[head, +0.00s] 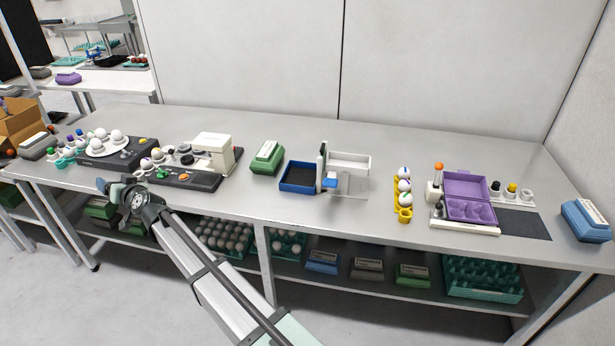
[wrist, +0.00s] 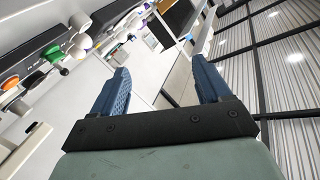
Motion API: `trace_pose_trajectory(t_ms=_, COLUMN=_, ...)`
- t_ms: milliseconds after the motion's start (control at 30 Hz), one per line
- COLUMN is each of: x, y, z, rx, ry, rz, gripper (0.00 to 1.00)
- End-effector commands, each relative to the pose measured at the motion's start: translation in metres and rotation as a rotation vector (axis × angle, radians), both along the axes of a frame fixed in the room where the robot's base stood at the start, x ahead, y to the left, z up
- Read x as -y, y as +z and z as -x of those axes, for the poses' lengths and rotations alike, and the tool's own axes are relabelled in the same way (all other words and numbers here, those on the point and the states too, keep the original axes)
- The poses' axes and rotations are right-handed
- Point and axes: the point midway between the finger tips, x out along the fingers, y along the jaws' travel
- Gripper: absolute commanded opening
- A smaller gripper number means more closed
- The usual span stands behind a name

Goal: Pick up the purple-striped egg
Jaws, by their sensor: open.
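My gripper (head: 106,186) is open and empty at the front edge of the left part of the bench. In the wrist view its two blue fingers (wrist: 160,72) stand wide apart with nothing between them. A white egg with a purplish-blue mark (head: 404,172) sits at the far end of a yellow holder (head: 405,216), right of the bench middle. Small marked eggs (head: 70,139) stand in teal holders at the far left. A white egg with a purple mark (wrist: 82,42) shows at upper left in the wrist view. I cannot tell which is the purple-striped egg.
A white plate of eggs (head: 93,153) and dark-based devices (head: 180,181) stand near my gripper. A green box (head: 267,157), a blue tray (head: 298,189) and an open purple carton (head: 465,184) stand further right. The bench between the blue tray and yellow holder is partly clear.

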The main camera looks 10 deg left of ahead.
Motion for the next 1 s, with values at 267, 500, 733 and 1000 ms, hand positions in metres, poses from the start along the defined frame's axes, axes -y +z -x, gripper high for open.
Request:
trace_pose_trajectory(t_ms=267, x=0.031, y=0.036, z=-0.064, rx=0.049, ry=-0.086, rz=-0.023, gripper=0.77)
trace_pose_trajectory(t_ms=500, x=0.083, y=0.048, z=-0.133, rx=0.089, ry=-0.174, rz=-0.006, gripper=0.77)
trace_pose_trajectory(t_ms=733, x=0.177, y=0.061, z=-0.232, rx=0.142, ry=-0.309, rz=0.033, gripper=0.77)
trace_pose_trajectory(t_ms=1000, x=0.312, y=0.077, z=-0.336, rx=0.204, ry=-0.478, rz=0.095, gripper=0.77)
